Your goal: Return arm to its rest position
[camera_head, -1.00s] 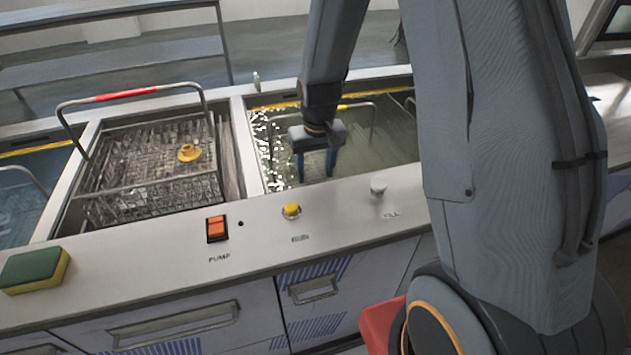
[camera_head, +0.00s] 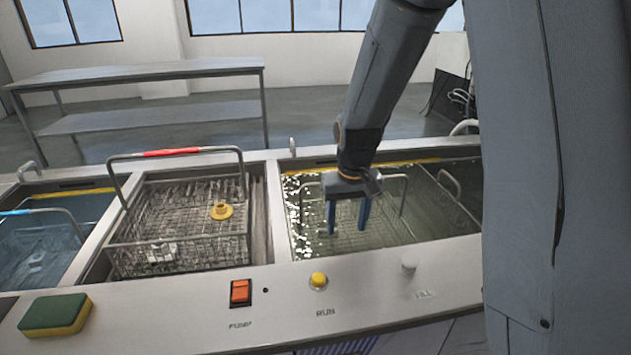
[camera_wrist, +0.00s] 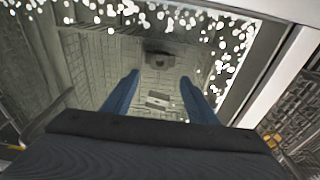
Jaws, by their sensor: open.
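My gripper (camera_head: 347,217) hangs from my arm over the right-hand tank, its two blue fingers pointing down, apart and with nothing between them. In the wrist view the gripper's fingers (camera_wrist: 155,92) are spread above the tank's inside. The right-hand tank (camera_head: 440,158) holds clear liquid with bright specks along its left side, and a wire basket (camera_head: 400,203) stands in it. I cannot tell from these views whether the fingertips touch the liquid.
A wire basket with a red-gripped handle (camera_head: 172,152) holds a yellow part (camera_head: 221,211) in the middle tank. The front panel has an orange switch (camera_head: 240,292), yellow button (camera_head: 318,280) and pale knob (camera_head: 408,267). A sponge (camera_head: 55,314) lies at left. A steel table (camera_head: 140,72) stands behind.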

